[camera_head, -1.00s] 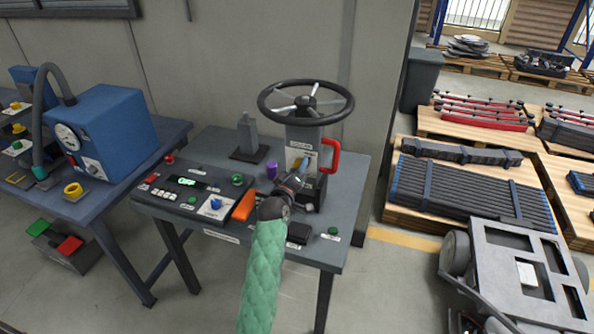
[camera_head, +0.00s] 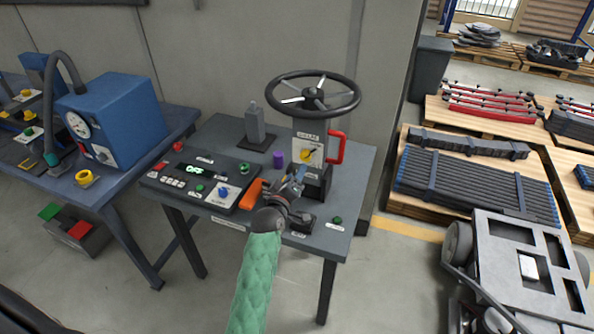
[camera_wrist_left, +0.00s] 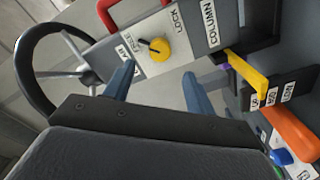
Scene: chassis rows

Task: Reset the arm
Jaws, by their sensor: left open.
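My left gripper (camera_head: 294,180), at the end of a green-sleeved arm, is above the grey table (camera_head: 230,135), in front of the steering column. Its blue fingers are apart and empty in the left wrist view (camera_wrist_left: 158,88). The yellow knob (camera_head: 304,159) on the column's white plate is beyond the fingers, apart from them; it also shows in the left wrist view (camera_wrist_left: 158,46), beside the word LOCK. The black steering wheel (camera_head: 341,103) tops the column, with a red handle (camera_head: 341,149) at its right. My right gripper is out of view.
A control panel (camera_head: 172,184) with a display reading OFF lies left of the gripper, next to an orange handle (camera_head: 251,194). A blue machine (camera_head: 118,122) is on the left table. A metal cart (camera_head: 488,235) stands at right.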

